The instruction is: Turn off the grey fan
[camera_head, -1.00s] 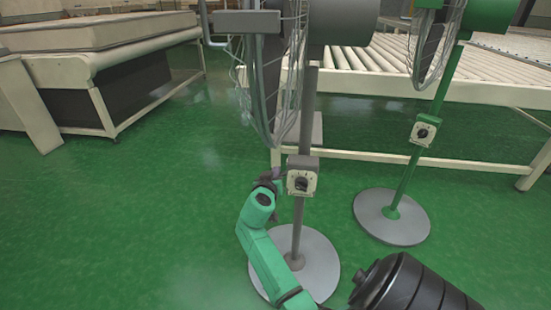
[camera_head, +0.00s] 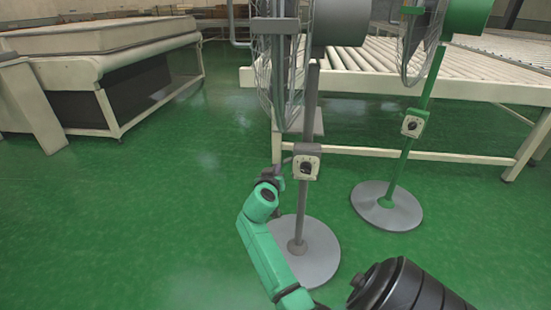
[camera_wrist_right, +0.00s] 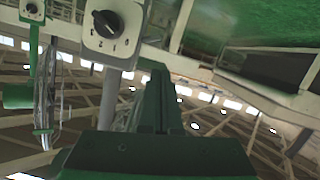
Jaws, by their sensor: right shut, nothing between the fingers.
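The grey fan (camera_head: 311,95) stands in the middle of the head view on a round grey base (camera_head: 318,255). Its pole carries a pale control box with a dark round dial (camera_head: 306,167), which also shows large in the right wrist view (camera_wrist_right: 107,23). My right gripper (camera_head: 278,172) is just left of the box, partly hidden behind my green wrist. In the right wrist view its fingers (camera_wrist_right: 160,85) are shut and empty, beside the dial and apart from it in the picture. Whether they touch the box cannot be told. My left gripper is out of view.
A green fan (camera_head: 404,150) with a similar control box (camera_head: 413,124) stands to the right. A roller conveyor (camera_head: 460,82) runs behind both fans. A mattress (camera_head: 105,34) lies on a pale frame at the far left. The green floor (camera_head: 150,215) at left is clear.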

